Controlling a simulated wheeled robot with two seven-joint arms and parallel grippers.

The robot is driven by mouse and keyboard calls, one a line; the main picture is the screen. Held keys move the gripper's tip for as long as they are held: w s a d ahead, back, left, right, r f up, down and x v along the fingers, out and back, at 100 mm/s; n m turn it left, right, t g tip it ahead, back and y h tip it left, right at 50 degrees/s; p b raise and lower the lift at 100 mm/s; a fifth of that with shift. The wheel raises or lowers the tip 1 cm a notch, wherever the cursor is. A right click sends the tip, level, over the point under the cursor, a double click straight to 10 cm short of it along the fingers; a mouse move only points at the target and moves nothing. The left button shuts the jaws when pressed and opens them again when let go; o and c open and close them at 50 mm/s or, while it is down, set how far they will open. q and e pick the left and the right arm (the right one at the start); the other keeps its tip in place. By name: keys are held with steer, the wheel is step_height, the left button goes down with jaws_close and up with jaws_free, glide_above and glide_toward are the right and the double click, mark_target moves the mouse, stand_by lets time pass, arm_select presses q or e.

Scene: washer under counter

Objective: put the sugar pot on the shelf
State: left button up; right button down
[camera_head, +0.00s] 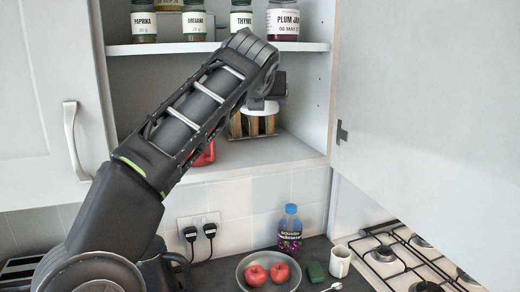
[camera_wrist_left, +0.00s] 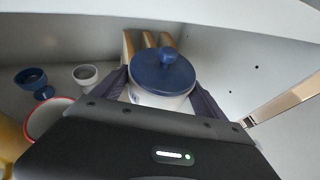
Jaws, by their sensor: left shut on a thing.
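The sugar pot, white with a blue knobbed lid (camera_wrist_left: 163,72), is between the two fingers of my left gripper (camera_wrist_left: 160,92) in the left wrist view. In the head view my left arm reaches into the open wall cupboard, and the gripper (camera_head: 268,92) is mostly hidden behind the wrist. A white part of the pot (camera_head: 262,108) shows below it, above the lower shelf (camera_head: 262,152). I cannot tell whether the pot touches the shelf. My right gripper is not in view.
Upright wooden slats (camera_head: 250,124) stand behind the pot. A blue egg cup (camera_wrist_left: 34,80), a small grey-white cup (camera_wrist_left: 85,75) and a red-rimmed vessel (camera_wrist_left: 45,118) are to the left. Several jars (camera_head: 283,22) line the upper shelf. The open cupboard door (camera_head: 430,110) is at the right.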

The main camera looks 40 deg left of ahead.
arm_select(q)
steer(key=shift+s+d+r, duration=0.15)
steer(key=shift+s+r, duration=0.05)
steer(key=shift+s, duration=0.05)
glide_above(259, 156)
steer(key=shift+w+f, duration=0.15)
steer(key=shift+f, duration=2.85)
steer(key=shift+f, duration=2.05)
steer(key=o, duration=1.7)
steer(key=shift+f, duration=0.15)
steer(key=b+v, duration=0.3)
steer(key=v, duration=0.9)
